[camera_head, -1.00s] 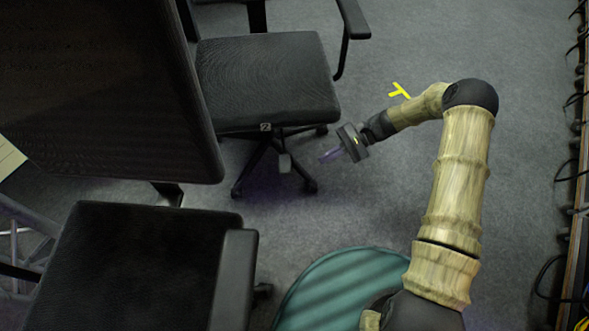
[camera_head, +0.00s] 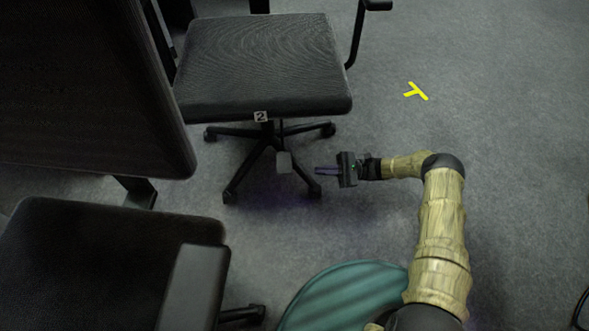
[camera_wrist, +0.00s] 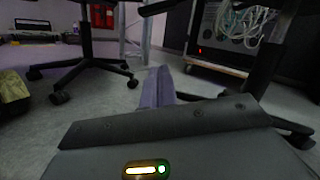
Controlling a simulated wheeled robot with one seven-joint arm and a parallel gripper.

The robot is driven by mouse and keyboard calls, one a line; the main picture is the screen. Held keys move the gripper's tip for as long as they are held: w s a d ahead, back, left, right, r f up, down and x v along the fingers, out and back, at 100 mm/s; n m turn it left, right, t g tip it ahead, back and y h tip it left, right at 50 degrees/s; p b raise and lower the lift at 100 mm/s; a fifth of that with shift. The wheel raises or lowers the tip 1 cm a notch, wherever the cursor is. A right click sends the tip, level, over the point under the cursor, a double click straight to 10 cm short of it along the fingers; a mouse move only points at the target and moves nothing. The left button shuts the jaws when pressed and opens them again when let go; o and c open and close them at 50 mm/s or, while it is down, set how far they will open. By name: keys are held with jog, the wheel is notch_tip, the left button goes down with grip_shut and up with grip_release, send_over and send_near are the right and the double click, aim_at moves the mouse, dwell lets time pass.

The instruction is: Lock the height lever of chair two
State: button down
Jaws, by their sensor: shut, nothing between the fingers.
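Chair two (camera_head: 262,65) stands at the upper middle of the head view, with a label "2" (camera_head: 261,116) on the front edge of its seat. A grey paddle-shaped lever (camera_head: 284,162) hangs below the seat, in front of the star base. My gripper (camera_head: 318,170) is to the right of the lever and points left at it, with a gap between them. Its purple fingers are together and empty. In the wrist view the fingers (camera_wrist: 158,88) point ahead, with chair legs on both sides. I cannot make out the lever in that view.
Another black chair (camera_head: 110,262) fills the lower left, its backrest (camera_head: 95,90) beside chair two. A teal round shape (camera_head: 345,298) is at the bottom. A yellow floor mark (camera_head: 416,91) lies right of chair two.

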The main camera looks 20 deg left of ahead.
dwell(0.3)
jog(key=s+a+r+b, duration=0.5)
jog(key=s+a+r, duration=0.1)
jog(key=a, duration=0.2)
dwell(0.6)
jog(key=shift+r, duration=0.15)
notch_tip(320, 180, up, 7)
jog(key=s+d+m+t+y+p, duration=0.1)
jog(key=m+p, duration=0.4)
jog(key=p, duration=0.7)
jog(key=shift+s+d+m+t, duration=0.15)
jog(key=shift+s+m+t, duration=0.25)
jog(key=shift+s, duration=0.5)
jog(key=shift+r, duration=0.15)
